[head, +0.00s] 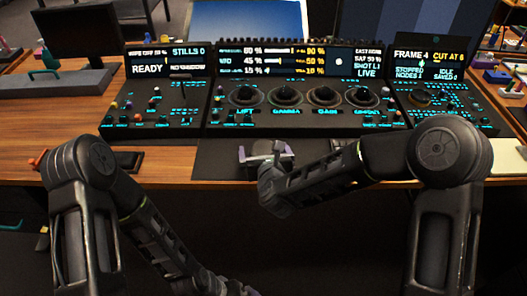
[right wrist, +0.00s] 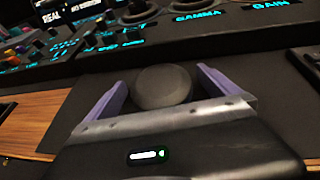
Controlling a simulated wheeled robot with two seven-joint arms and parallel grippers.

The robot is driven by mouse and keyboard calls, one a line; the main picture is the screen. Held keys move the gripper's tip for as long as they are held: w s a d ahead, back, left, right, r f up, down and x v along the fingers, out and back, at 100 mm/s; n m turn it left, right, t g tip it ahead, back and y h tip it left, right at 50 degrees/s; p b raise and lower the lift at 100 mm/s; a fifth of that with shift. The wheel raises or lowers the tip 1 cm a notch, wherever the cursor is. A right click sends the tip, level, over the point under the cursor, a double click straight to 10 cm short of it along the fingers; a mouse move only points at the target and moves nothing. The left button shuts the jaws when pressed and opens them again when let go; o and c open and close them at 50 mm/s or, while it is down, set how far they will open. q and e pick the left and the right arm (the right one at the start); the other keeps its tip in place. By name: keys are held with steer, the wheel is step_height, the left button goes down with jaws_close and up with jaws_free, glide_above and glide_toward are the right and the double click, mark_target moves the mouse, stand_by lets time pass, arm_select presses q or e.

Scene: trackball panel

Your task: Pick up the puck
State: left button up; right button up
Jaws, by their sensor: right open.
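The puck (right wrist: 162,86) is a dark grey, round, smooth piece on the dark mat in front of the panel, seen in the right wrist view. My right gripper (right wrist: 160,92) is open, with one purple finger on each side of the puck. A gap shows at the right finger; contact on the left is unclear. In the head view the right gripper (head: 266,152) is over the mat just below the panel's front edge, and the puck is hard to make out there. My left arm hangs at the bottom; its gripper is mostly cut off by the frame edge.
The control panel (head: 305,120) with lit screens, several trackballs and knobs stands directly behind the mat (head: 215,165). A dark flat item (head: 127,160) lies left of the mat. Bare wooden desk (head: 60,135) shows at left, and a pale pad (head: 508,158) lies at right.

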mark_target(264, 149)
steer(key=c, duration=1.3)
steer(key=shift+r, duration=0.1)
step_height(264, 149, up, 10)
steer(key=shift+p, duration=0.4)
arm_select(q)
steer(key=shift+r, duration=0.35)
step_height(264, 149, down, 11)
steer(key=b, duration=1.1)
arm_select(e)
step_height(264, 149, down, 10)
steer(key=shift+r, duration=0.25)
arm_select(q)
steer(key=shift+f+b, duration=0.45)
steer(key=shift+b, duration=0.05)
arm_select(e)
steer(key=shift+f, duration=0.35)
